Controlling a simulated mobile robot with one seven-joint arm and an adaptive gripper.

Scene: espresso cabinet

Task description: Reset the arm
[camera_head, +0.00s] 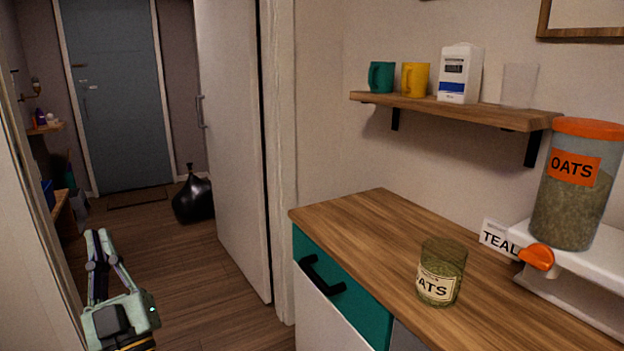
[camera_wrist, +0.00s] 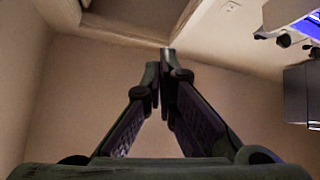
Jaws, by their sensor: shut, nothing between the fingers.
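My gripper (camera_head: 97,240) is at the lower left of the head view, raised in front of the open doorway and the floor beyond. It is well to the left of the wooden-topped cabinet (camera_head: 370,215) and apart from everything. In the wrist view its two fingers (camera_wrist: 160,75) come together at their tips. Nothing is held between them. The wrist view shows mostly plain beige wall surfaces behind the fingers.
A shelf (camera_head: 450,108) holds a teal mug (camera_head: 381,77), a yellow mug (camera_head: 415,79) and a carton (camera_head: 460,74). A black bag (camera_head: 193,198) sits on the floor.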

